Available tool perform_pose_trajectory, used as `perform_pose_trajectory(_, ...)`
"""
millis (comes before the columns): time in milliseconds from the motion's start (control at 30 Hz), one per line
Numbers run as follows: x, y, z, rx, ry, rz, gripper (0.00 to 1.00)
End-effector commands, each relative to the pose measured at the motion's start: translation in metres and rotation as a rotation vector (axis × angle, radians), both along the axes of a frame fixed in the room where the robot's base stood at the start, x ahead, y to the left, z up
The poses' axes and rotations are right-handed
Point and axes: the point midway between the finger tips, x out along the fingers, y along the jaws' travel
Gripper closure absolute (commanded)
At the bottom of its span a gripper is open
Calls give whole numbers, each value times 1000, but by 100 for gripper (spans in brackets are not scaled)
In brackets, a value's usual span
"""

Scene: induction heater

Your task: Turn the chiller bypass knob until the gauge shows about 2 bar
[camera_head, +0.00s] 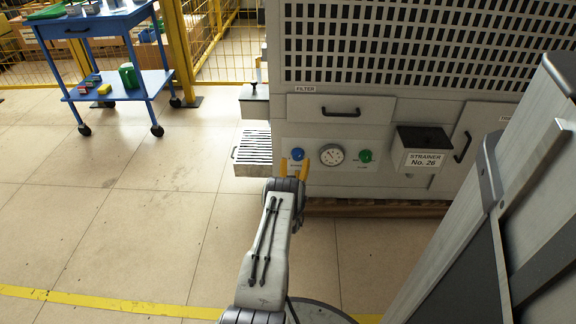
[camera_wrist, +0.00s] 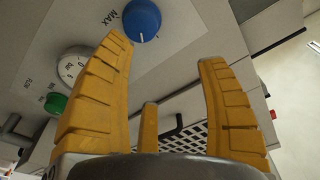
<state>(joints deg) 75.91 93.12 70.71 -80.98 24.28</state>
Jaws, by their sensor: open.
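The chiller panel has a blue knob (camera_head: 297,153) at left, a round white gauge (camera_head: 331,154) in the middle and a green knob (camera_head: 365,155) at right. In the wrist view the blue knob (camera_wrist: 142,19) sits beyond the fingertips, with "MAX" printed beside it and a white mark on its rim. The gauge (camera_wrist: 72,66) and green knob (camera_wrist: 55,103) show at left, the gauge partly covered by a finger. Its needle is too small to read surely. My gripper (camera_head: 293,168) has yellow fingers, open and empty, just below and in front of the blue knob, apart from it.
A filter drawer (camera_head: 341,108) with a black handle is above the panel. A black strainer box (camera_head: 424,137) sticks out at right. A slatted grille (camera_head: 254,147) juts out at left. A blue cart (camera_head: 108,82) stands at back left. The floor at left is clear.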

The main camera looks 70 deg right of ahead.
Motion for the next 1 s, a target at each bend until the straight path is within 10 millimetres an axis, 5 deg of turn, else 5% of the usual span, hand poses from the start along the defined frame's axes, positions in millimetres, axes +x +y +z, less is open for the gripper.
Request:
perform_pose_trajectory(400, 1, -3, -29, 24, 418, -24, 33)
perform_pose_trajectory(1000, 10, -39, -34, 10, 453, -28, 33)
